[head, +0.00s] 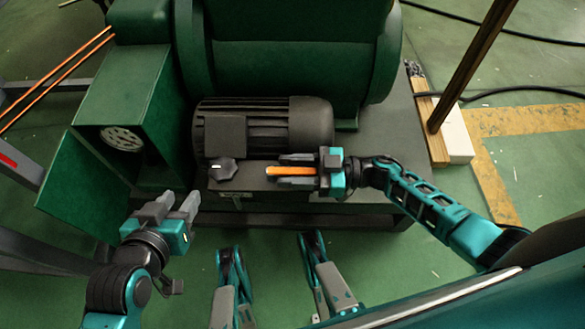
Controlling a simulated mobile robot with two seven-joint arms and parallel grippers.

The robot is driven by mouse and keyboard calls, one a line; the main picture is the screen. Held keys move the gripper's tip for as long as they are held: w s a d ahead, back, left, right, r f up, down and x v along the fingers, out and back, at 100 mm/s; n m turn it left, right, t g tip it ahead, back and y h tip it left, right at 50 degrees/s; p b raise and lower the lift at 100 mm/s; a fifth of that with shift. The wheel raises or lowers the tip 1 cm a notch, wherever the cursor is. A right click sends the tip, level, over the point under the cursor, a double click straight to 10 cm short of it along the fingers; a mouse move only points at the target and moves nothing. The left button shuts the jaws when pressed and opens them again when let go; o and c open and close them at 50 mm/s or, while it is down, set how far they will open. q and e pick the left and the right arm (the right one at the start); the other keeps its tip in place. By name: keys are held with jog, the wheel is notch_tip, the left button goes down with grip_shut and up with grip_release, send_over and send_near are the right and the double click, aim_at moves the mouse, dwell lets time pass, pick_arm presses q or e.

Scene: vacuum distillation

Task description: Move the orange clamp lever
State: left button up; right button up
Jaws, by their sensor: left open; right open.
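The orange clamp lever (288,171) lies roughly level on the front of the dark machine base, below the black motor. My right gripper (284,171) comes in from the right with its fingers open on either side of the lever. The lever lies between the fingers; I cannot tell whether either finger touches it. My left gripper (177,204) is open and empty at the lower left, in front of the green housing and well apart from the lever.
A black knob (222,169) sits left of the lever. The ribbed black motor (265,125) stands just behind, with the large green drum (295,55) beyond. An open green box panel (80,190) is near my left gripper.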

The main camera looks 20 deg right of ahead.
jog(key=shift+c, duration=0.3)
grip_shut()
